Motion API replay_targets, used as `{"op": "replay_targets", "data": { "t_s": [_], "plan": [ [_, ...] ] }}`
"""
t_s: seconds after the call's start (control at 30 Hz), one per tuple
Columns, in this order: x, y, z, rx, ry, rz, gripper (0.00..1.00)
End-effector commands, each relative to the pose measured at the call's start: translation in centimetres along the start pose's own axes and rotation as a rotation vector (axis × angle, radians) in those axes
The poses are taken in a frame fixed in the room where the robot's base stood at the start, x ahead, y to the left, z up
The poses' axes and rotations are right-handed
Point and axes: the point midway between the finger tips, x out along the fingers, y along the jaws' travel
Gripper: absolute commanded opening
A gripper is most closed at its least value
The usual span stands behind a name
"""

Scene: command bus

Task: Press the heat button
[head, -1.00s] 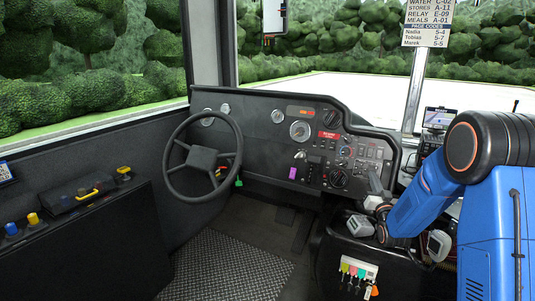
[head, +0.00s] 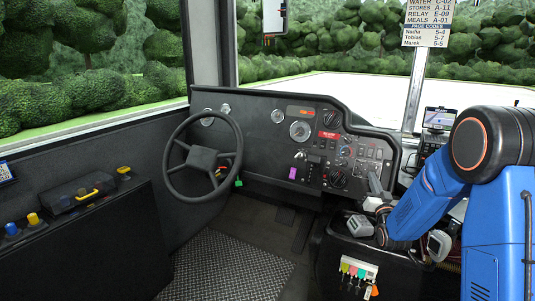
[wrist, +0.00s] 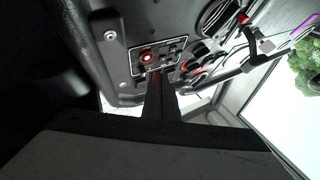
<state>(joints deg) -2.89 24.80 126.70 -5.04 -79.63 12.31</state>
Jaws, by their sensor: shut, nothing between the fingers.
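The dashboard (head: 262,128) carries rows of small switches, dials and knobs, and I cannot read which one is the heat button. In the wrist view a small outlined panel holds a red-lit round button (wrist: 147,58) with several dark buttons beside it. My gripper (head: 373,178) is in front of the right part of the dashboard. In the wrist view its closed dark fingers (wrist: 158,80) point at the lower edge of that panel, just below the lit button. They hold nothing. Whether the tips touch the panel cannot be told.
The steering wheel (head: 203,157) stands left of the gripper. A small screen (head: 439,117) stands to the right behind my arm. The floor in the middle is clear.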

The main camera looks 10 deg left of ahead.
Motion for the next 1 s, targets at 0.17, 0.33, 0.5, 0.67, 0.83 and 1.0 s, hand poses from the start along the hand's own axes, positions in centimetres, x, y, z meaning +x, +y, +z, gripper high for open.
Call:
{"op": "replay_targets", "data": {
  "t_s": [0.17, 0.33, 0.5, 0.67, 0.83, 1.0],
  "plan": [
    [-1.0, -0.8, -0.8, 0.0, 0.001, 0.0, 0.0],
    [-2.0, -1.5, -1.5, 0.0, 0.0, -0.001, 0.0],
    [-2.7, -2.0, -1.9, 0.001, -0.001, -0.001, 0.0],
    [-2.9, -2.1, -2.0, 0.0, -0.001, 0.0, 0.0],
    [-2.9, -2.1, -2.1, 0.0, -0.001, 0.0, 0.0],
    [-3.0, -2.0, -2.8, -0.006, -0.031, 0.01, 0.0]
  ]
}}
